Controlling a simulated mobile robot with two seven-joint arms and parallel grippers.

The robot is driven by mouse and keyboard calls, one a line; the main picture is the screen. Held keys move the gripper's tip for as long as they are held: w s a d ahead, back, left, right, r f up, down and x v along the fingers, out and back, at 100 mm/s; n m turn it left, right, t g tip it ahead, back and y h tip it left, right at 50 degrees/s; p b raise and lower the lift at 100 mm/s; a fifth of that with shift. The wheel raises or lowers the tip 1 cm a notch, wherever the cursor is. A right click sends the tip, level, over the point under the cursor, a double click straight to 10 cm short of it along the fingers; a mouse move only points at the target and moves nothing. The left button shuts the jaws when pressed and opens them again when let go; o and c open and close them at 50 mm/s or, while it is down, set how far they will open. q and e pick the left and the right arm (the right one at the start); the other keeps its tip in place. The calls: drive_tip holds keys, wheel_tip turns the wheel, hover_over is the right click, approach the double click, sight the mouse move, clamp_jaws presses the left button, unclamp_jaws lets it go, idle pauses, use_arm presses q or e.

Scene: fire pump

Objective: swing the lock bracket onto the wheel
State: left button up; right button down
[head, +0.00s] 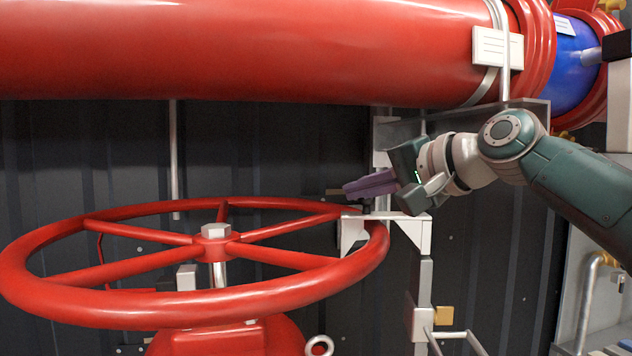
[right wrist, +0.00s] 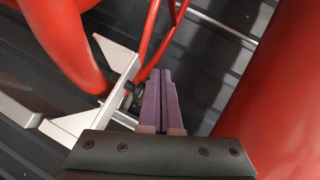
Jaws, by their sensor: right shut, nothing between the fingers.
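The red handwheel (head: 180,304) lies flat on its stem at the lower left of the head view; part of it also shows in the right wrist view (right wrist: 70,45). The light grey lock bracket (head: 408,229) is at the wheel's right rim, and its forked end overlaps the rim there. The bracket also shows in the right wrist view (right wrist: 72,124). My right gripper (head: 350,189) is just above and behind the bracket, its purple fingers pointing left over the wheel. The fingers are together and hold nothing. I cannot tell whether they touch the bracket. My left gripper is not in view.
A large red pipe (head: 240,50) runs across the top, above the wheel and my gripper. A grey post (head: 424,285) stands below the bracket. A dark ribbed wall (head: 90,150) is behind. A metal ring (head: 319,345) sits below the wheel.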

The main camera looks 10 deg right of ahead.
drive_tip(key=shift+w+a+f, duration=0.2)
drive_tip(key=shift+a+f, duration=0.45)
drive_tip(key=shift+f, duration=0.2)
